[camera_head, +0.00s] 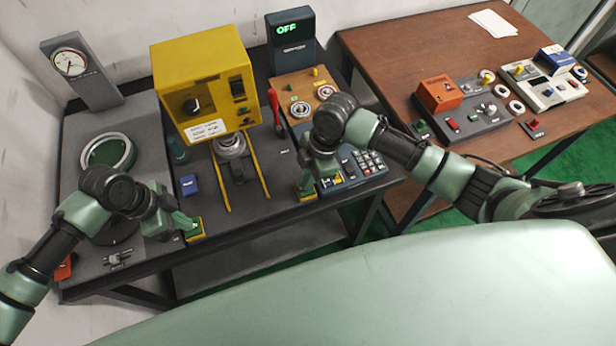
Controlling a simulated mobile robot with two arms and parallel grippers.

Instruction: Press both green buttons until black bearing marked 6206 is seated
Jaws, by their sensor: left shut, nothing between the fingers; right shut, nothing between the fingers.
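The yellow press (205,85) stands at the back of the dark table. A bearing ring (230,145) sits below it between yellow rails; its marking is too small to read. The left button box (197,236) is yellow, at the table's front edge. My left gripper (188,220) is shut and empty, its tip at the top of this box. The right button box (307,197) is yellow too. My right gripper (308,179) is shut and empty, pointing down just over it. The grippers partly cover both green buttons; I cannot tell whether they are pressed in.
A dark display (290,38) reads OFF. A wooden board (290,83) holds rings beside a red lever (274,108). A keypad panel (368,163) lies by my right arm. The brown table (400,60) holds other devices.

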